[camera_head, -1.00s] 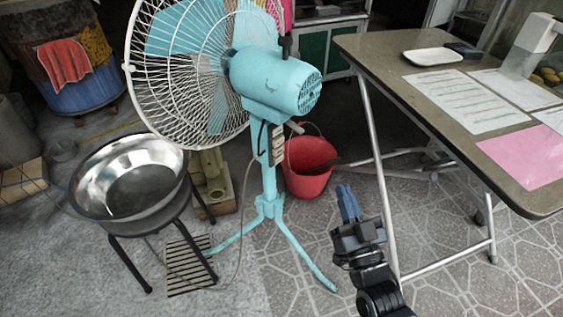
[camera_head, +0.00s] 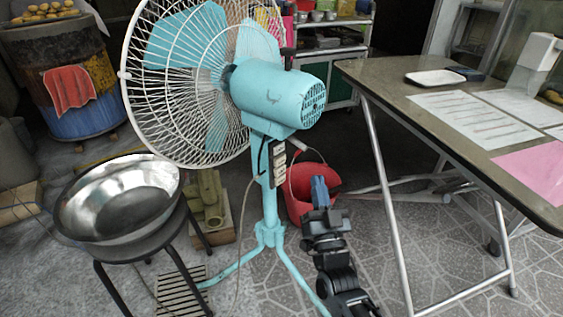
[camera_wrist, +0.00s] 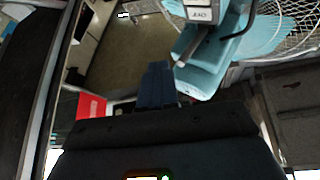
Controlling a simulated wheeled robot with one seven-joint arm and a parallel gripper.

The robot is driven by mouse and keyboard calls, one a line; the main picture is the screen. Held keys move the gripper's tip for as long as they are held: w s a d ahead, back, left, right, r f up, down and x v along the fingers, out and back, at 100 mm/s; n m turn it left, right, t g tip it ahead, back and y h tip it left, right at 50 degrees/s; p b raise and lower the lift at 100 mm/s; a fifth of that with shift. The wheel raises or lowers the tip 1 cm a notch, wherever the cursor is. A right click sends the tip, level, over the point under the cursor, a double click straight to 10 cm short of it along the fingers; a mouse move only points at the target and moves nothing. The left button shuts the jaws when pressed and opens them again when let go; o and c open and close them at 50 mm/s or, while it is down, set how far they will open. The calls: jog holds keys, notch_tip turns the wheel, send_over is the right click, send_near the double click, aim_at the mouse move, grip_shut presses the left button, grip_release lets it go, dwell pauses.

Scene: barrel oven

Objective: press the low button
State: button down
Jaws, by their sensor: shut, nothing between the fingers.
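A light blue pedestal fan (camera_head: 272,92) with a white wire guard stands in the middle. A button panel (camera_head: 279,160) with several pale buttons in a column is on its post; the single buttons are too small to tell apart. My gripper (camera_head: 320,190) has blue fingers, shut and empty, pointing up, to the right of the post and lower than the panel, apart from both. In the wrist view the fingers (camera_wrist: 157,85) show at centre. The panel's end, with a pale lettered button (camera_wrist: 203,13), is at the top edge, cut off by the frame.
A red bucket (camera_head: 298,180) stands behind my gripper. A table (camera_head: 390,72) with papers is on the right, its metal leg (camera_head: 386,190) close to my arm. A metal bowl (camera_head: 118,198) on a black stool is at left. The fan's feet spread across the floor.

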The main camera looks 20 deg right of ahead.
aim_at(281, 160)
jog(key=w+a+b, duration=0.3)
jog(key=w, duration=0.4)
jog(key=shift+a, duration=0.4)
dwell(1.7)
jog(key=shift+w+a, duration=0.15)
jog(key=shift+w, duration=0.15)
jog(key=shift+w+a+b, duration=0.2)
jog(key=shift+w+b, duration=0.15)
jog(key=shift+b, duration=0.15)
dwell(0.6)
jog(key=shift+s, duration=0.1)
jog(key=shift+s+d+p, duration=0.35)
jog(key=shift+s+d, duration=0.05)
jog(key=shift+s, duration=0.25)
